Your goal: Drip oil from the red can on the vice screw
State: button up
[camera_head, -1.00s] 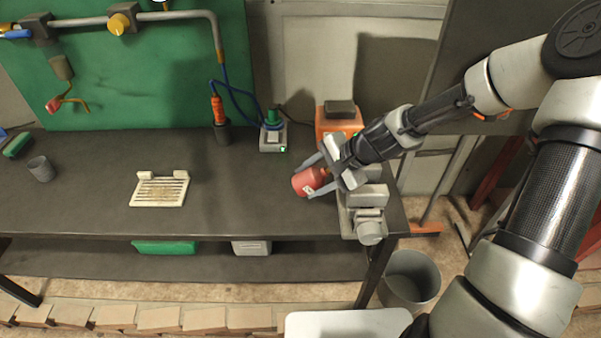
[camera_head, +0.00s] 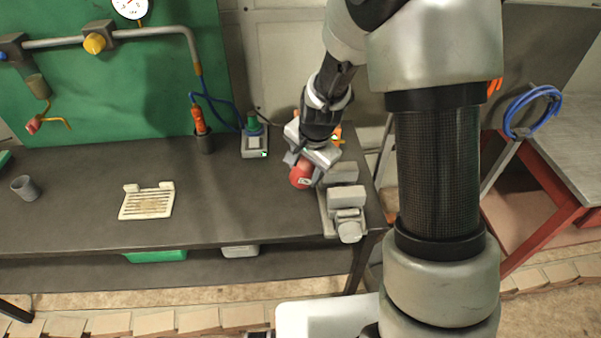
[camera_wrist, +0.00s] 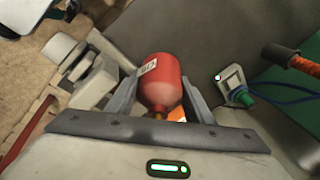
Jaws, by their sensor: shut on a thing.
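The red can (camera_head: 301,176) is held in my gripper (camera_head: 303,165) above the right part of the dark bench, just left of the vice. In the wrist view the red can (camera_wrist: 162,80) lies between both fingers, its pale label turned up and its narrow brass-coloured neck toward my palm. My gripper (camera_wrist: 165,92) is shut on it. The grey vice (camera_head: 346,198) stands at the bench's right end, with its round end at the front. The vice (camera_wrist: 88,68) also shows left of the can in the wrist view. I cannot make out the screw clearly.
A device with a green knob (camera_head: 254,138) and an orange-handled tool in a dark holder (camera_head: 204,143) stand behind, to the left. A cream slatted tray (camera_head: 147,202) and a grey cup (camera_head: 25,187) lie farther left. The bench between tray and vice is clear.

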jog(key=shift+w+d+r+h, duration=0.1)
jog(key=shift+d+r+h, duration=0.2)
jog(key=shift+r+h, duration=0.2)
jog(key=shift+d+r+h, duration=0.3)
jog(key=shift+r+h, duration=0.1)
jog(key=shift+r, duration=0.2)
jog(key=shift+d+r+n+h, duration=0.3)
jog(key=shift+d+r+h, duration=0.9)
jog(key=shift+r, duration=0.05)
jog(key=s+d+r+n+t+y, duration=0.1)
jog(key=s+d+r+n+y, duration=0.2)
jog(key=r+n, duration=0.4)
jog(key=shift+s+d+r+n+t, duration=0.2)
jog(key=shift+s+d+n+t, duration=0.15)
jog(key=shift+n, duration=0.65)
